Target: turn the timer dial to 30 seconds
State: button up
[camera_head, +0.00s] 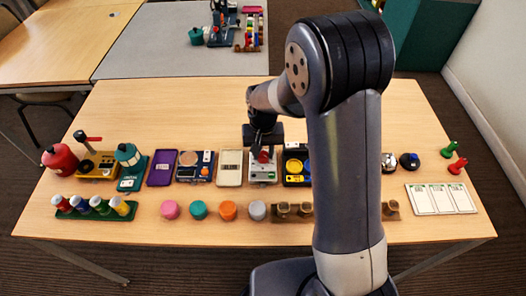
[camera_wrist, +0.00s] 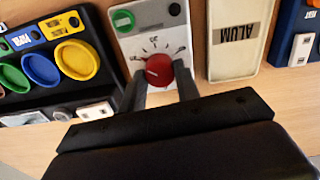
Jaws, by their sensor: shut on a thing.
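The timer (camera_wrist: 139,44) is a light grey box with a red dial (camera_wrist: 159,69), a ring of tick marks and a green button (camera_wrist: 123,20). In the head view the timer (camera_head: 263,173) stands in the middle of the table's row, partly covered by my gripper. My gripper (camera_wrist: 161,86) is shut on the red dial, with one finger on each side of it. The number at the middle of the scale looks like 30, seen upside down. A pale mark on the dial points to the left in the wrist view, away from that number. Its exact reading is too small to tell.
A cream tray marked ALUM (camera_wrist: 238,45) lies beside the timer. A dark box with coloured round cups (camera_wrist: 42,70) stands on its other side. Coloured round pieces (camera_head: 228,210) stand in front. Bare table (camera_head: 180,235) lies nearest me.

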aim_at(263, 155)
jog(key=m, duration=0.5)
jog(key=shift+m, duration=0.3)
jog(key=shift+m+b, duration=0.3)
jog(key=shift+m, duration=1.8)
jog(key=o, duration=1)
jog(key=shift+c, duration=0.2)
notch_tip(263, 155, up, 11)
jog(key=shift+f, duration=0.15)
